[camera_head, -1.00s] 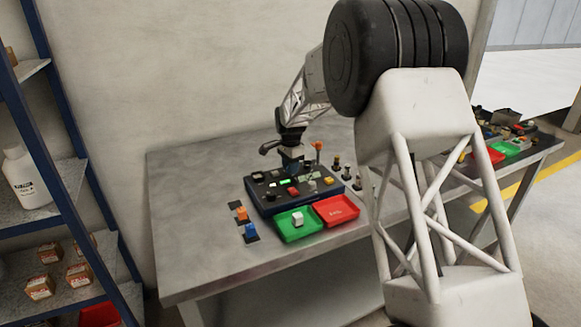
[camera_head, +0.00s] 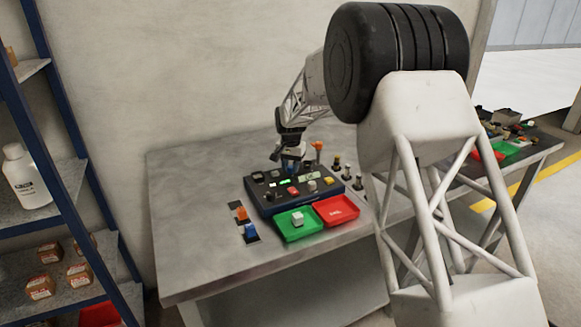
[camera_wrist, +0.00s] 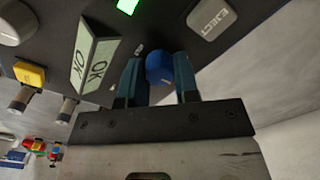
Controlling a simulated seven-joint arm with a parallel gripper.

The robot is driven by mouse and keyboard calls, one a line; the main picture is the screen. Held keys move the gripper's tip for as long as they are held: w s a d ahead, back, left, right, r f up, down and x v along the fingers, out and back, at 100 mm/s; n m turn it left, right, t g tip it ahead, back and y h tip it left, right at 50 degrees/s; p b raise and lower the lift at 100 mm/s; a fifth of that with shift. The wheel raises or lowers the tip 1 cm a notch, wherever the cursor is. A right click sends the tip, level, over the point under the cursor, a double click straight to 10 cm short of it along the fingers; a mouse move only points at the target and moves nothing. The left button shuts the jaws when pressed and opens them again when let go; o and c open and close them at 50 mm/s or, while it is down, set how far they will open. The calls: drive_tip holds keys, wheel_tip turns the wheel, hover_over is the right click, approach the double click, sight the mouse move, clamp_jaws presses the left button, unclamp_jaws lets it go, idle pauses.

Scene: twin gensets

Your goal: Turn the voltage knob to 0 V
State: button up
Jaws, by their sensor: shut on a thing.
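A dark control panel with a blue edge (camera_head: 256,201) lies on the table and carries displays, buttons and knobs. My gripper (camera_wrist: 158,82) is over its back part, pointing down. In the wrist view its two fingers are closed on either side of a round blue knob (camera_wrist: 158,66). I cannot read a label or pointer mark on this knob. A lit green display (camera_wrist: 128,5) shows at the top edge of the wrist view, its digits unreadable. In the head view the gripper hides most of the knob.
Close to the fingers are a white OK plate (camera_wrist: 97,60) and an EJECT button (camera_wrist: 211,17). A green tray (camera_head: 284,232) with a white block (camera_head: 298,219) and a red tray (camera_head: 336,210) sit in front. Upright pieces stand right.

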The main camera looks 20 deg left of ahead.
sight(291, 166)
idle(0.3)
drive_tip(key=o, duration=0.9)
drive_tip(key=shift+r, duration=0.1)
drive_tip(key=shift+r, duration=3.8)
